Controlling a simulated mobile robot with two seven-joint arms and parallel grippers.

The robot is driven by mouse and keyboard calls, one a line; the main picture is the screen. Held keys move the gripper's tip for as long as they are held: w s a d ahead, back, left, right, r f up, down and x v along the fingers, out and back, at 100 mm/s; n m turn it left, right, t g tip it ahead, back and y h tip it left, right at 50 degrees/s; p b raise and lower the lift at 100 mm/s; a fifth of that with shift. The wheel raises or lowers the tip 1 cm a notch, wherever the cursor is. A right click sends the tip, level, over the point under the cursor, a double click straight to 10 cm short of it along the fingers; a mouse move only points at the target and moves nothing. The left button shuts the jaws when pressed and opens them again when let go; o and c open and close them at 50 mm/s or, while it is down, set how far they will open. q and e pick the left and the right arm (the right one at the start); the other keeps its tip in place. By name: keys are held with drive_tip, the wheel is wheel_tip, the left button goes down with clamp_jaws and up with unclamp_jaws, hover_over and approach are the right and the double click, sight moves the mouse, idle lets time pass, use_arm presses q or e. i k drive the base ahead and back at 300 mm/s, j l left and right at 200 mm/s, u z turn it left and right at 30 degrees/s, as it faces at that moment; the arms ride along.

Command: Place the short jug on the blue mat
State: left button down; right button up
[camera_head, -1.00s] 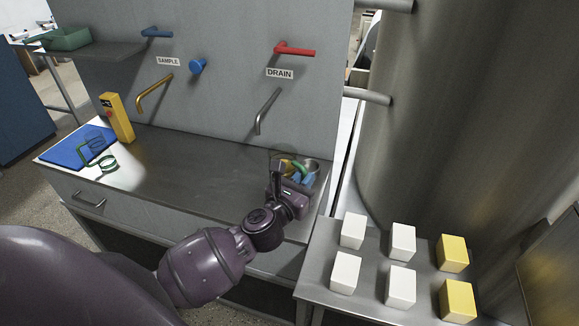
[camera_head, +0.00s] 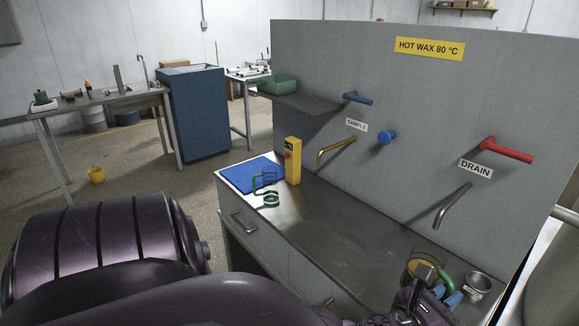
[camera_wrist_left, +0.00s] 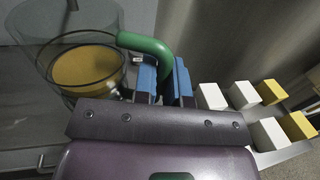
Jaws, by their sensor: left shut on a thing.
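My left gripper (camera_head: 447,294) is low at the right of the head view, under the drain spout, with blue fingertips. It is shut on the green handle (camera_wrist_left: 147,45) of a clear glass jug (camera_wrist_left: 72,72) with yellow liquid inside. I take this to be the short jug; it shows partly behind my wrist in the head view (camera_head: 421,263). The blue mat (camera_head: 238,172) lies at the far left end of the steel counter, away from the gripper. My right gripper is not in view.
A yellow box (camera_head: 293,161) stands beside the mat. A metal cup (camera_head: 477,286) is right of my gripper. The middle counter (camera_head: 335,225) is clear. White and yellow blocks (camera_wrist_left: 270,132) show in the wrist view.

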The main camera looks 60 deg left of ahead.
sight(255, 172)
drive_tip(key=j+u, duration=0.4)
drive_tip(key=j, duration=1.8)
drive_tip(key=i+j+u, duration=0.15)
drive_tip(key=i+j, duration=0.2)
drive_tip(key=j, duration=0.15)
